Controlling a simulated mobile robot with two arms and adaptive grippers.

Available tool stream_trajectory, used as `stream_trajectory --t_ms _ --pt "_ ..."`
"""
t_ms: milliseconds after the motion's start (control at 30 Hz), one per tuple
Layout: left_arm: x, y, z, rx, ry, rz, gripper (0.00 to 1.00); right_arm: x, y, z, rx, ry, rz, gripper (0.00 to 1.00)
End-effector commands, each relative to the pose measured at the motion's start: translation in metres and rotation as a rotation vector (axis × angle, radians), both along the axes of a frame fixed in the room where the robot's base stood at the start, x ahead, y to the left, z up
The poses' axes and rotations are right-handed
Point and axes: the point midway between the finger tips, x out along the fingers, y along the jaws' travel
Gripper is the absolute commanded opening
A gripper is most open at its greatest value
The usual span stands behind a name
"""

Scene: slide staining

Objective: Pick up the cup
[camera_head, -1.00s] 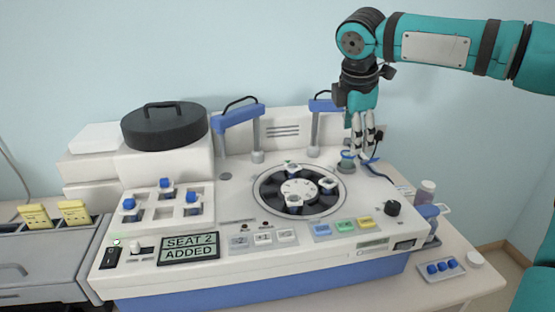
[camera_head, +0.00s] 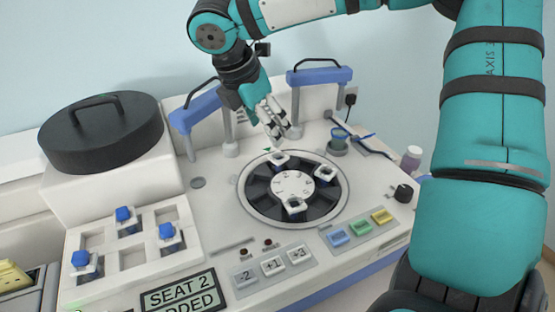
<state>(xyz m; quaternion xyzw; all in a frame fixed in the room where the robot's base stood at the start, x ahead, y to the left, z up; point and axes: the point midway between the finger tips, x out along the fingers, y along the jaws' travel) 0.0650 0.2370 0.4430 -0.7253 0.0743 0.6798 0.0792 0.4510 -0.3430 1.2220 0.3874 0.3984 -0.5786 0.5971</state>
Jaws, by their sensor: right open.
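Small white square cups with dark openings sit in the round rotor (camera_head: 253,209): a back cup (camera_head: 279,161), a right cup (camera_head: 327,173) and a front cup (camera_head: 295,206). I cannot tell which one the task means. My right gripper (camera_head: 275,128) points down, open and empty, just above and behind the back cup, apart from it. Three blue-capped pieces (camera_head: 167,232) stand in the white rack (camera_head: 132,257) at the left. A small round teal-blue container (camera_head: 338,141) stands behind and right of the rotor. My left gripper is not in view.
Two blue-topped arches (camera_head: 320,76) stand behind the rotor, close to my gripper. A black lidded drum (camera_head: 100,135) is at the left. The display (camera_head: 180,295) reads "SEAT 2 ADDED". Coloured buttons (camera_head: 359,226) line the front. My own arm blocks the right side.

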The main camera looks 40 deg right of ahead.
Motion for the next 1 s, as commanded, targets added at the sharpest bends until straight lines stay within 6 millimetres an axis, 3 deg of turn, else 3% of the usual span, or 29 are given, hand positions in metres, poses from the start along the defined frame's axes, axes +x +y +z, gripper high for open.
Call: stream_trajectory --t_ms 200,467,800,1000 --pt "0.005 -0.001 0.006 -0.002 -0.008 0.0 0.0 0.0 -0.016 -0.038 0.001 0.003 -0.001 0.62" --pt "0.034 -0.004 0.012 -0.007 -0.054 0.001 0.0 0.002 -0.024 -0.056 0.001 0.001 -0.003 0.62" --pt "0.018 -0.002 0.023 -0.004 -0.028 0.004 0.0 0.006 -0.043 -0.095 0.001 0.001 -0.003 0.62" --pt "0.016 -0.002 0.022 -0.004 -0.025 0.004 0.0 0.006 -0.044 -0.098 0.0 -0.002 -0.001 0.62"
